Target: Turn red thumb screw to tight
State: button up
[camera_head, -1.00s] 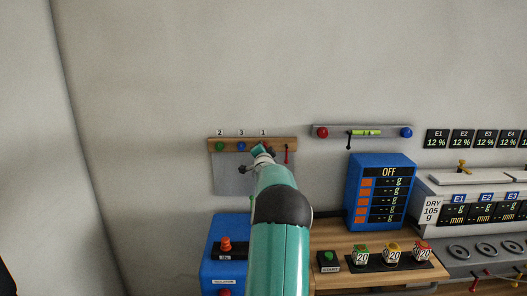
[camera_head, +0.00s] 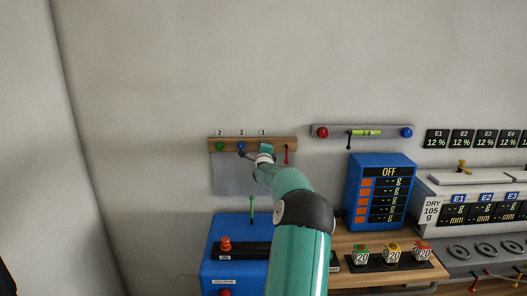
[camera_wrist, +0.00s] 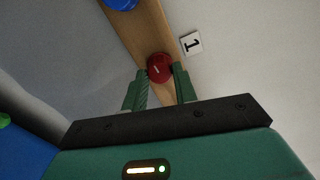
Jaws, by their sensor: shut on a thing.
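The red thumb screw (camera_wrist: 159,67) sits on a wooden rail (camera_wrist: 142,30) beside the label 1, with a pale mark on its face. In the wrist view my gripper (camera_wrist: 160,79) has one green finger on each side of it and is shut on it. In the head view my gripper (camera_head: 265,149) is at the right part of the wall rail (camera_head: 280,142), under label 1, and hides the red screw. The blue screw (camera_head: 241,146) under label 3 and the green screw (camera_head: 220,146) under label 2 are to its left.
A red lever (camera_head: 286,155) hangs just right of my gripper. A grey bar (camera_head: 385,133) with a spirit level and red and blue knobs is further right.

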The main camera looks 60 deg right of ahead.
jog(key=shift+m, duration=0.3)
jog(key=o, duration=1)
jog(key=v, duration=1.3)
jog(key=shift+s+a, duration=0.2)
jog(key=shift+a, duration=0.1)
